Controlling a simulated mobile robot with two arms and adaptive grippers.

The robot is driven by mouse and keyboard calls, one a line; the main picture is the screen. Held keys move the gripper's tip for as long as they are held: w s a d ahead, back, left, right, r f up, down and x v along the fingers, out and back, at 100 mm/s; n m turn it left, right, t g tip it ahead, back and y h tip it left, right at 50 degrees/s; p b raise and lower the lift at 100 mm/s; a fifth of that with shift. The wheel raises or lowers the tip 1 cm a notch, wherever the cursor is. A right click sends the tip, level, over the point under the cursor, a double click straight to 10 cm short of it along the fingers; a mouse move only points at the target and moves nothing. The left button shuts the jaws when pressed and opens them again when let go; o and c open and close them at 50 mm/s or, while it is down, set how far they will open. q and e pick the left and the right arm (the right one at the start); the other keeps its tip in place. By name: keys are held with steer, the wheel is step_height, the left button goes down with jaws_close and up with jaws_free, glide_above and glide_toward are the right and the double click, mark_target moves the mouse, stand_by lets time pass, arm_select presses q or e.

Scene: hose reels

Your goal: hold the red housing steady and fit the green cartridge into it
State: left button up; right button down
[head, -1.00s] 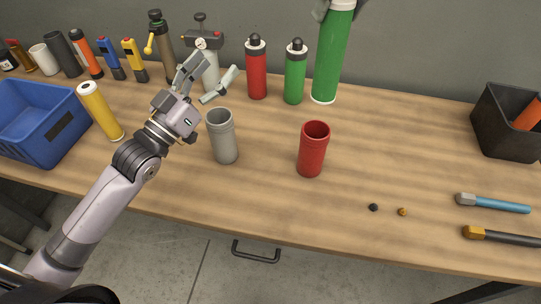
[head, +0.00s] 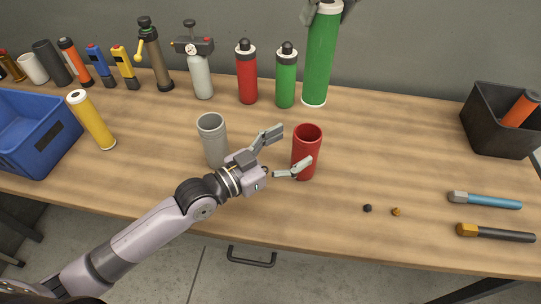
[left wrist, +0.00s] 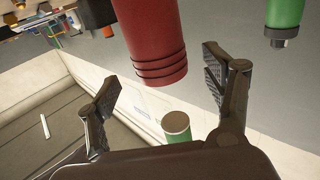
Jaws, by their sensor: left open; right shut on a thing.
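The red housing (head: 304,142) stands upright on the table, its open top facing up. My left gripper (head: 296,145) is open at its left side, with the lower finger in front of the housing and the upper one near its left edge. In the left wrist view the housing (left wrist: 150,35) appears inverted between the spread fingers (left wrist: 160,68); contact cannot be told. The green cartridge (head: 322,50) hangs upright behind the housing, its top in my right gripper (head: 334,6), which is mostly cut off. A green end in the left wrist view (left wrist: 176,127) looks like the cartridge's lower end.
A grey cup (head: 212,140) stands left of the housing, close to my left gripper. Red (head: 247,75) and green bottles (head: 286,80) stand behind. A blue bin (head: 35,135) is left, a black bin (head: 500,120) right. Small caps and two tools lie at right.

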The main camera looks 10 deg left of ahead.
mark_target(307, 137)
arm_select(q)
steer(key=shift+x, duration=2.7)
steer(key=shift+c, duration=0.2)
steer(key=c, duration=1.4)
arm_select(e)
step_height(307, 137, down, 23)
